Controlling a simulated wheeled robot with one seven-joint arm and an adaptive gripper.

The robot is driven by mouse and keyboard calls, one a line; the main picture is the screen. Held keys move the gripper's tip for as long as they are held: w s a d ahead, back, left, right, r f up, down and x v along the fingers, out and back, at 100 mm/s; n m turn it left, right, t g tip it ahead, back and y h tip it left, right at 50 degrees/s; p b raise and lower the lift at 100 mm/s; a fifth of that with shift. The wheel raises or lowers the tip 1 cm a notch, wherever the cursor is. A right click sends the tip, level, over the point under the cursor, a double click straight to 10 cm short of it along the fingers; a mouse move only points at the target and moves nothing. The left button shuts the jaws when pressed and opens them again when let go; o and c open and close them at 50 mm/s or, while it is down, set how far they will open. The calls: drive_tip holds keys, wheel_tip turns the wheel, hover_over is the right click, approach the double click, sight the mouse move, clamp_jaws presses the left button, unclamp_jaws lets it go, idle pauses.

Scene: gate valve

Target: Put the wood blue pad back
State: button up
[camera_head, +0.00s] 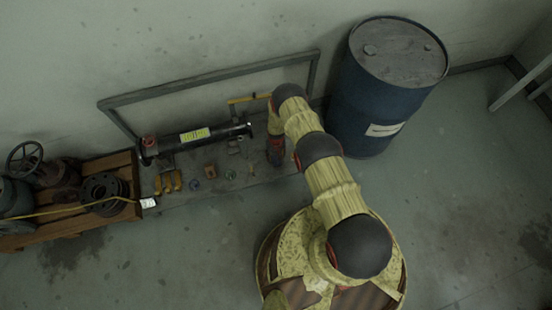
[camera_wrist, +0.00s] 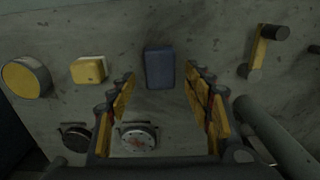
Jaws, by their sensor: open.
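In the wrist view a dark blue rectangular pad (camera_wrist: 160,67) lies on a worn grey surface (camera_wrist: 200,30). My gripper (camera_wrist: 160,85) is open, with its yellow-and-black fingers spread to either side below the pad. The pad shows just beyond the fingertips, roughly centred between them. Nothing is held between the fingers. I cannot tell how far the fingertips are from the surface. In the head view my arm reaches toward the pipe by the wall, and I cannot make out the pad or the fingertips clearly.
A yellow block (camera_wrist: 88,70) and a round yellow piece (camera_wrist: 25,78) lie left of the pad. A yellow handle (camera_wrist: 262,48) is at right. A gauge (camera_wrist: 138,138) shows between the fingers. A blue drum (camera_head: 365,110) and a wooden pallet (camera_head: 122,165) flank the work area.

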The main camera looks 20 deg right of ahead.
drive_tip(key=w+r+p, duration=0.1)
drive_tip(key=w+r, duration=0.2)
drive_tip(key=r, duration=0.7)
drive_tip(key=w+r+t+p, duration=0.1)
drive_tip(key=w+r, duration=0.2)
drive_tip(key=r, duration=0.8)
drive_tip(key=w+r, duration=0.3)
drive_tip(key=r, duration=0.7)
wheel_tip(320, 180, up, 39)
drive_tip(key=t, duration=0.2)
hover_over(276, 159)
drive_tip(key=w, duration=0.2)
drive_tip(key=s+r+t, duration=0.1)
drive_tip(key=s+r, duration=1.3)
drive_tip(key=s, duration=0.7)
drive_tip(key=s+r+t, duration=0.1)
drive_tip(key=s+r, duration=0.2)
drive_tip(key=s, duration=0.8)
drive_tip(key=shift+s+r+t, duration=0.2)
drive_tip(key=shift+s+t, duration=0.1)
